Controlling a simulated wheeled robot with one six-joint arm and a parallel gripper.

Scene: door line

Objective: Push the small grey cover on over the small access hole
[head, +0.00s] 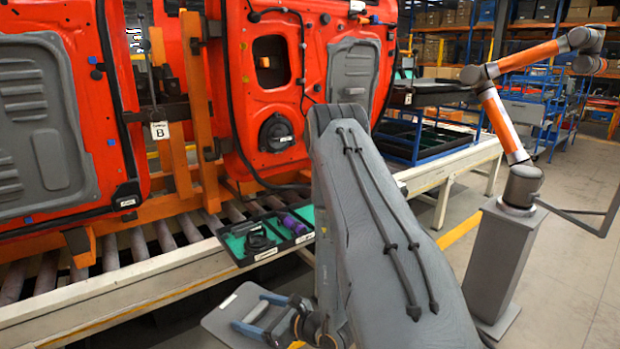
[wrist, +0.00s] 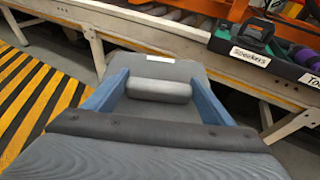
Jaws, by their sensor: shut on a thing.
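The small grey cover is a flat plate (head: 222,318) with a white label at its far edge and a grey roll-shaped grip, seen in the wrist view (wrist: 160,114). My gripper (head: 250,313) has blue fingers shut on this grip, one at each end; they also show in the wrist view (wrist: 159,90). The cover is held low, in front of the conveyor and well apart from the doors. The small access hole (head: 280,60) is a black-edged opening in the right red door (head: 290,20). It is up and behind the cover. My arm hides the door's lower right part.
A black tray (head: 258,240) with green lining holds a dark speaker and purple pieces at the conveyor's front edge. The roller conveyor (head: 100,305) runs across under the doors. Another robot arm (head: 515,120) stands on a pedestal at right. Bare floor lies to the right.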

